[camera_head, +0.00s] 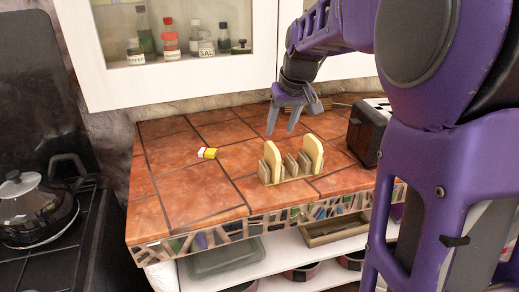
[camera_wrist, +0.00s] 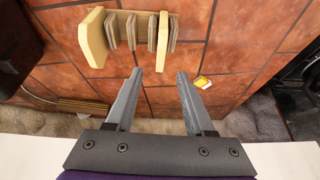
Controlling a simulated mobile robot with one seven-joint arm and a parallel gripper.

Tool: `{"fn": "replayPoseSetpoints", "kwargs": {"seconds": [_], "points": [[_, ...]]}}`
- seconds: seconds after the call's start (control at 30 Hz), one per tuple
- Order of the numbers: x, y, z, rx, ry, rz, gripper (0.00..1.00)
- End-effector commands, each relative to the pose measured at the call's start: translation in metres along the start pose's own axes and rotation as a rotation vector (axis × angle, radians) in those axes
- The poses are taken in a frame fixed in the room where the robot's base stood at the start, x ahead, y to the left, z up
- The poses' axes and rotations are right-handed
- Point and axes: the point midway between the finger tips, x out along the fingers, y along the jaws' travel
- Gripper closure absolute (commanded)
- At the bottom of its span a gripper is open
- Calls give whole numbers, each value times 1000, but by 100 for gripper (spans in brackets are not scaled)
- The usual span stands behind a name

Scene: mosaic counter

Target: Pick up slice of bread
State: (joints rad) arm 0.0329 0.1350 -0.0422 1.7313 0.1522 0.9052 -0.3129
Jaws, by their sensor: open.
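Two pale yellow bread slices stand upright in a wooden rack (camera_head: 289,176) on the tiled counter. In the head view one slice (camera_head: 272,160) is at the rack's left end and the other slice (camera_head: 313,152) at its right end. In the wrist view the slices show at the right end (camera_wrist: 162,42) and left end (camera_wrist: 93,38) of the rack (camera_wrist: 138,14), with empty slots between. My gripper (camera_head: 281,133) is open and empty, pointing down above the counter behind the rack. In the wrist view my gripper (camera_wrist: 160,75) has its fingers apart, touching neither slice.
A black toaster (camera_head: 366,134) stands right of the rack. A small yellow and white item (camera_head: 207,153) lies on the left counter. A cabinet with bottles (camera_head: 168,40) hangs above the back. A stove with a pot (camera_head: 35,205) is at left. The counter's front left is clear.

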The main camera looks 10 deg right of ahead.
Motion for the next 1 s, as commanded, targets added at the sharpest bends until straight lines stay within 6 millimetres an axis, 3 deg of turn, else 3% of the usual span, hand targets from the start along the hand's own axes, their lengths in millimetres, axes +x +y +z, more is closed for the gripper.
{"fn": "replayPoseSetpoints", "kwargs": {"seconds": [0.03, 0.2, 0.53, 0.8, 1.0], "points": [[14, 0, 2, -1, -4, -1, 46], [42, 0, 1, -2, -2, -1, 46], [64, -1, 1, -1, -1, 0, 46], [102, -2, 1, -1, -1, 0, 46], [104, -2, 0, -2, 3, 1, 46]]}}
